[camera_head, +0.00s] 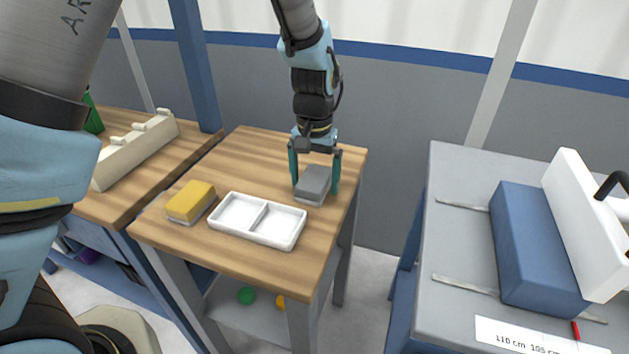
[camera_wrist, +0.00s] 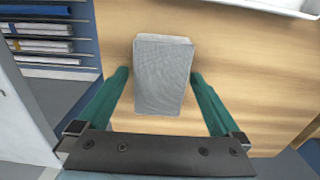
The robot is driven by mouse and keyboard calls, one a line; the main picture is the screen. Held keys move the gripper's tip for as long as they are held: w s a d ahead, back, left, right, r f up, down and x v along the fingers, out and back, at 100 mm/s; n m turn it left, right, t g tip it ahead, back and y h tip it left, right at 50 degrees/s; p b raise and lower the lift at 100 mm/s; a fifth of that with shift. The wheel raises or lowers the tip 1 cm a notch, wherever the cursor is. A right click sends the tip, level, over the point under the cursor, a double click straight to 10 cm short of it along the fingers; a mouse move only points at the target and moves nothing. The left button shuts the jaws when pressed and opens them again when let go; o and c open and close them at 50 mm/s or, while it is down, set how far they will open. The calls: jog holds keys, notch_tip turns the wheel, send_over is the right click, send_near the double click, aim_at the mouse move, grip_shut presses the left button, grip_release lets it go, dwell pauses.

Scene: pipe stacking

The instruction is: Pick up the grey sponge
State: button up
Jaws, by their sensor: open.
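The grey sponge (camera_head: 313,183) lies on the small wooden table, near its right edge. My gripper (camera_head: 315,184) is open and points down over it, one green finger on each side of the sponge. In the wrist view the sponge (camera_wrist: 162,74) lies between and just beyond the two green fingertips of my gripper (camera_wrist: 159,76), with a gap on the left and a narrower one on the right. I cannot tell whether either finger touches it.
A white two-part tray (camera_head: 231,232) is left of the sponge, and a yellow sponge (camera_head: 190,201) is farther left. The wooden table (camera_head: 258,144) has clear room at its back. A grey bench (camera_head: 455,235) with a blue and white device stands at right.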

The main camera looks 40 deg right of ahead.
aim_at(314, 177)
jog(key=shift+f, duration=0.15)
jog(key=c, duration=1.3)
jog(key=shift+o, duration=0.2)
notch_tip(314, 177, up, 10)
jog(key=shift+r+b, duration=0.1)
jog(key=shift+b, duration=0.6)
